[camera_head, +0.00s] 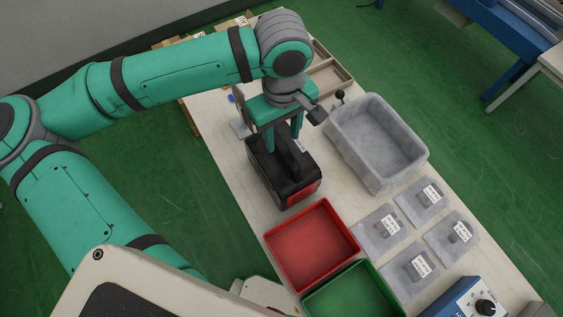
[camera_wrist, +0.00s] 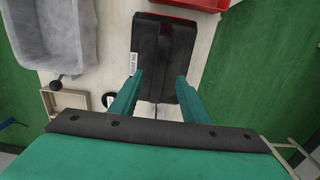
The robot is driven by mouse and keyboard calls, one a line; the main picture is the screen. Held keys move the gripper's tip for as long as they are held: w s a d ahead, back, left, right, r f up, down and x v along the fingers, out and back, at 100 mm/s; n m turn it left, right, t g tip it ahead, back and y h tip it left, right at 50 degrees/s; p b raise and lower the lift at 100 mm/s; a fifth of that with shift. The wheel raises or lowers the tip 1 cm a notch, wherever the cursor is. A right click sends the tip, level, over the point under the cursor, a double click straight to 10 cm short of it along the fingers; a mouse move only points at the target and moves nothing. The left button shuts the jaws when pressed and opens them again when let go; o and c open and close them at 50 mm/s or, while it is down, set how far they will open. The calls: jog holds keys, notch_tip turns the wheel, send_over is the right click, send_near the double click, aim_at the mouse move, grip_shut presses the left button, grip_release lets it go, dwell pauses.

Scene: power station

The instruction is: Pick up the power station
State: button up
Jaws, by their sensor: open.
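The power station (camera_head: 289,183) is a black box with a red front face and a raised handle along its top. It stands on the table behind the red bin. In the wrist view the power station (camera_wrist: 163,50) is seen from above, with a white label on its side. My gripper (camera_head: 283,143) is open and points down over the back part of the power station. In the wrist view its two green fingers (camera_wrist: 154,88) stand apart, at either side of the power station's near end. I cannot tell how far down the fingers reach or whether they touch it.
A red bin (camera_head: 346,238) and a green bin (camera_head: 311,302) stand in front. A grey bin (camera_head: 426,154) is close on the right, with several labelled bags (camera_head: 393,221) before it. A blue device (camera_head: 459,296) stands at the lower right. A wooden tray (camera_head: 344,74) is behind.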

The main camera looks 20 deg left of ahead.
aim_at(282, 145)
jog(key=shift+w+f, duration=0.15)
jog(key=shift+f, duration=0.8)
jog(key=shift+a+f, duration=0.2)
jog(key=shift+f, duration=2)
grip_shut()
jog(key=shift+r, duration=0.15)
